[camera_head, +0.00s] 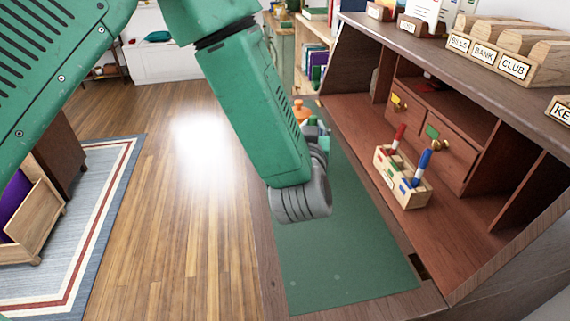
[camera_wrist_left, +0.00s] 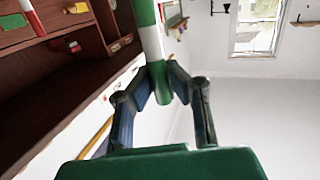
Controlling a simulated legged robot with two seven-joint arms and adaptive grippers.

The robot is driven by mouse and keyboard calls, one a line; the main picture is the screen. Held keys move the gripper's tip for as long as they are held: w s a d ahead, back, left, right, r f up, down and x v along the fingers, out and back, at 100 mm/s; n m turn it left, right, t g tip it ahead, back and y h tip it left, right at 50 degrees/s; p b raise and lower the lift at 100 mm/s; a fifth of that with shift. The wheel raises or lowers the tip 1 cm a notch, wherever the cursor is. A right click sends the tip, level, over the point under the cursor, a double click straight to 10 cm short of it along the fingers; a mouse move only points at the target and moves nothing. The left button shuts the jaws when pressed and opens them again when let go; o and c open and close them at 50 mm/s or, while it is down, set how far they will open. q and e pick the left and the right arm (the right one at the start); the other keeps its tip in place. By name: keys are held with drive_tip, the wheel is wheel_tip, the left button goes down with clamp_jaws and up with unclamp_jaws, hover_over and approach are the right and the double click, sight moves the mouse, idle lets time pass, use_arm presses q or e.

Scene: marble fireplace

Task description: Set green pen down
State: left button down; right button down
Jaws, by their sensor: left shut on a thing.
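The green pen (camera_wrist_left: 153,45), green with a white band, is held between the fingers of my left gripper (camera_wrist_left: 165,85) in the left wrist view. The fingers are shut on it, and its upper part runs out of the top of that view. In the head view, my left gripper (camera_head: 318,135) shows only partly behind my grey wrist, over the far part of the green desk mat (camera_head: 335,255). I cannot make out the pen clearly there. My right gripper is in neither view.
A wooden pen holder (camera_head: 407,194) with a red pen (camera_head: 398,138) and a blue pen (camera_head: 423,163) stands on the desk at right. Drawers (camera_head: 440,150) and cubbies rise behind it. Labelled wooden boxes (camera_head: 488,58) stand on top. The near part of the mat is clear.

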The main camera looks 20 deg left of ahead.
use_arm(q)
wheel_tip(320, 180, down, 5)
drive_tip(key=shift+w+f+b, duration=0.1)
drive_tip(key=shift+w+b, duration=0.05)
drive_tip(key=shift+b, duration=0.3)
drive_tip(key=shift+a+f, duration=0.15)
drive_tip(key=shift+f, duration=0.25)
wheel_tip(320, 180, down, 3)
drive_tip(key=shift+f+b, duration=0.1)
drive_tip(key=shift+b, duration=0.35)
drive_tip(key=c, duration=1.6)
unclamp_jaws()
